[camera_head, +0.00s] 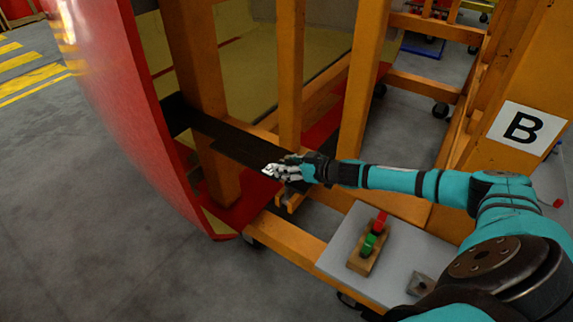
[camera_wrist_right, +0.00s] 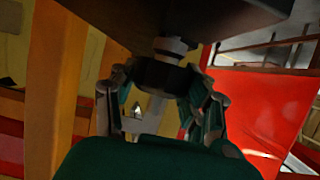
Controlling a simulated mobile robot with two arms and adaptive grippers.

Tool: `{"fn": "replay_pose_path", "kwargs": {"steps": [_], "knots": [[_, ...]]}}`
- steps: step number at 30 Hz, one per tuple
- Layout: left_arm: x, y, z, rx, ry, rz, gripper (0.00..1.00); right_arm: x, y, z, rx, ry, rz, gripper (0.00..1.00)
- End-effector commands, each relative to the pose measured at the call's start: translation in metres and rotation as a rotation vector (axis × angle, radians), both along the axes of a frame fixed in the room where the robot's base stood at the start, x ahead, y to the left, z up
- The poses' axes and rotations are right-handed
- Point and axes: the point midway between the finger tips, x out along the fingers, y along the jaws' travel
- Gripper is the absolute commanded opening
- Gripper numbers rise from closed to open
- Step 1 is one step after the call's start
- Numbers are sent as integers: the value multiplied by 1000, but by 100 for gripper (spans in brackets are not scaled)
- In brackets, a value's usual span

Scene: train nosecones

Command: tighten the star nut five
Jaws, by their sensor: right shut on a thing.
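My right gripper (camera_head: 275,170) reaches in from the right to the end of a black bar (camera_head: 232,144) on the orange frame. In the wrist view the right gripper (camera_wrist_right: 160,82) has its fingers on both sides of a dark star nut (camera_wrist_right: 153,74) and is shut on it. The nut sits on a short metal shaft (camera_wrist_right: 172,45) under a dark block (camera_wrist_right: 185,18). In the head view the nut cannot be made out. My left gripper is not in view.
A large red nosecone (camera_head: 125,110) stands at the left beside orange posts (camera_head: 290,75). A grey tray (camera_head: 335,262) at the lower right holds a wooden block (camera_head: 357,262) with red and green handles (camera_head: 369,244). An orange panel carries a "B" sign (camera_head: 526,127). The floor at left is clear.

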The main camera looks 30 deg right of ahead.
Motion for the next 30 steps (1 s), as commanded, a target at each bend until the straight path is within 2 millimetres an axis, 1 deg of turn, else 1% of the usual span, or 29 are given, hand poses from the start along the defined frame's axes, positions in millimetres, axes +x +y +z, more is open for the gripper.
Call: {"fn": "replay_pose_path", "kwargs": {"steps": [1, 3, 8, 14, 20, 30], "knots": [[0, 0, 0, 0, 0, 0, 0, 0, 0, 0, 0, 0, 0, 22], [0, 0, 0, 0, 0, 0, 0, 0, 0, 0, 0, 0, 0, 15], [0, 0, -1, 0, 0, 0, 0, 0, 0, -1, 1, 1, -8, 15], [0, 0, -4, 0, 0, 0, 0, -1, 1, -3, 3, 3, -59, 15], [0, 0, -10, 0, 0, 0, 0, -2, 2, -4, 6, 3, -173, 15], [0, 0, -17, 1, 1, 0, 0, -1, 3, -2, 14, 3, -470, 14]]}}
